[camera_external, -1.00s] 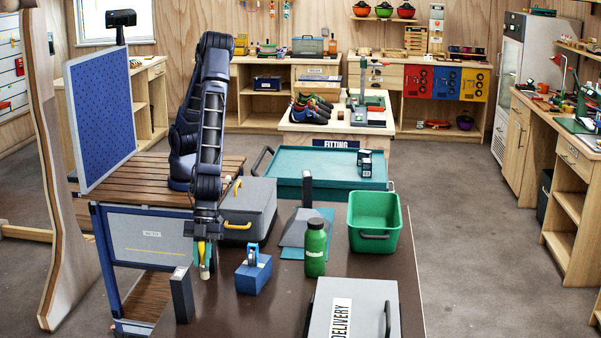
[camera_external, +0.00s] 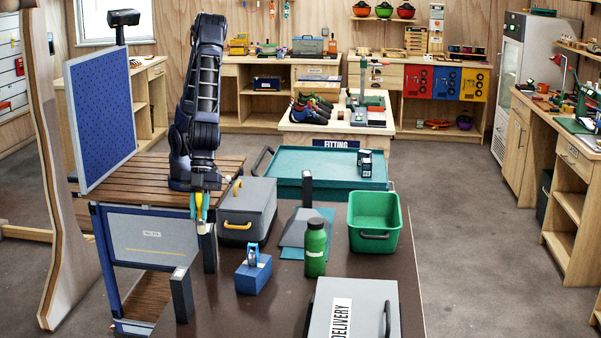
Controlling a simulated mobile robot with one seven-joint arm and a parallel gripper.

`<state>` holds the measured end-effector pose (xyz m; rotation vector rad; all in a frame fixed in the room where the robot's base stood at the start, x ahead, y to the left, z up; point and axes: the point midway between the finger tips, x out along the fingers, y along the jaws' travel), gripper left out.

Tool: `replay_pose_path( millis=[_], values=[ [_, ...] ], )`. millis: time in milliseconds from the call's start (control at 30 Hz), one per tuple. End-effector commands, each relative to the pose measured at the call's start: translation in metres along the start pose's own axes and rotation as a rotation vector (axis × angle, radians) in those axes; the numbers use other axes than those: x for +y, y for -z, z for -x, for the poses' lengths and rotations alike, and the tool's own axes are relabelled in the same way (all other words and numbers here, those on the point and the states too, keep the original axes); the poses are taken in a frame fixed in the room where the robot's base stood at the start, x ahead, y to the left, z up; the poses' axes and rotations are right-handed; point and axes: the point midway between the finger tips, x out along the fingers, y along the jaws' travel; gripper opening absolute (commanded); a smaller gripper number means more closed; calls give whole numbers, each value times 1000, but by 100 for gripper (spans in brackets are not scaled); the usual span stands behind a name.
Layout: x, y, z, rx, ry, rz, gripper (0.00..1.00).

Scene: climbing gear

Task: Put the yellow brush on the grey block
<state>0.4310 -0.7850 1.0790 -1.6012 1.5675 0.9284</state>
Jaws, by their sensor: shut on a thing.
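The yellow brush (camera_external: 199,208) hangs upright from my gripper (camera_external: 198,192) in the external view, left of the grey case. My gripper is shut on it, and its lower end shows pale beside or in front of the top of a dark upright post (camera_external: 210,250). I cannot tell whether they touch. A grey block with sloping sides (camera_external: 296,232) stands on a teal sheet (camera_external: 325,218) right of the grey case, apart from the brush. A dark upright piece (camera_external: 306,188) shows at it.
A grey case with yellow handle (camera_external: 247,205) stands close right of my gripper. A blue block with a handle (camera_external: 253,275), green bottle (camera_external: 315,250), green bin (camera_external: 374,225), delivery box (camera_external: 365,310) and another dark post (camera_external: 181,295) stand on the brown table (camera_external: 235,318).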

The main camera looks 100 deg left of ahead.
Motion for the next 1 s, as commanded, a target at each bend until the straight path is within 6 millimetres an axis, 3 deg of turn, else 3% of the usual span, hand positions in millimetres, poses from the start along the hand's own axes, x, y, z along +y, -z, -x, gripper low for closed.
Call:
replay_pose_path(
  millis=[167,367,600,1000],
  values=[
    [-38,-27,11,-1,69,112,0],
    [-101,-73,45,1,191,323,0],
    [-163,-124,99,2,329,563,0],
    [-235,-209,197,1,536,925,0]
  ],
)
